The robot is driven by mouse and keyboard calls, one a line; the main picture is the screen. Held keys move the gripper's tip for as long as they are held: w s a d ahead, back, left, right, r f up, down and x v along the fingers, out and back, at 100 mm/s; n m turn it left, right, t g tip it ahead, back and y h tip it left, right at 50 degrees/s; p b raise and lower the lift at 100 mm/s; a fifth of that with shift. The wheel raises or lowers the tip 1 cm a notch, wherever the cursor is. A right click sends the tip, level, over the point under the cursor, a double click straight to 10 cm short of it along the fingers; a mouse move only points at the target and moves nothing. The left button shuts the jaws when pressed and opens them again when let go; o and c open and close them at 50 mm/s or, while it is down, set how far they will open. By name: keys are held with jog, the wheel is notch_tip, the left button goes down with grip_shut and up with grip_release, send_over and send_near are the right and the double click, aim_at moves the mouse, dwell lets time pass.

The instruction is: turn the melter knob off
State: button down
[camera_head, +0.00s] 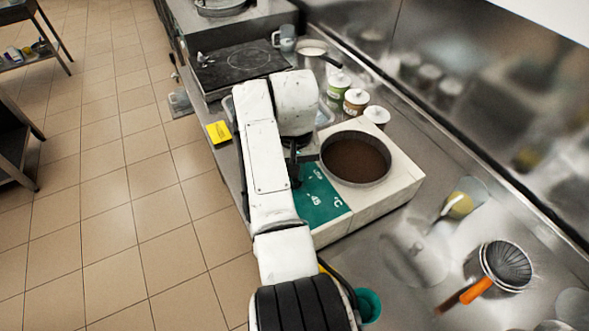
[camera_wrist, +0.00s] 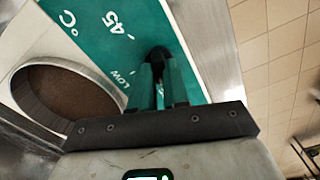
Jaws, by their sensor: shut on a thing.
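The melter (camera_head: 395,190) is a white box on the steel counter, with a round pot of brown contents (camera_head: 355,160). Its green panel (camera_head: 325,207) carries white marks with "45" and "°C"; the wrist view also shows "LOW" on the panel (camera_wrist: 90,12). The black knob (camera_wrist: 158,54) sits on this panel. My gripper (camera_wrist: 160,80) is shut on the knob, with one finger on each side of it. In the head view my gripper (camera_head: 295,170) is mostly hidden by my white arm. The knob's pointer direction cannot be made out.
Several lidded tubs (camera_head: 355,101) stand behind the melter. A dark hob (camera_head: 240,65) is further back, and a yellow card (camera_head: 218,132) lies at the counter edge. A sieve with an orange handle (camera_head: 505,265) and a yellow-filled cup (camera_head: 463,202) lie at right.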

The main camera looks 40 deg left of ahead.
jog(key=shift+w+r, duration=0.1)
jog(key=shift+r, duration=0.05)
jog(key=c, duration=1.1)
grip_release()
notch_tip(320, 180, up, 11)
jog(key=shift+f+b, duration=0.15)
jog(key=shift+b, duration=0.4)
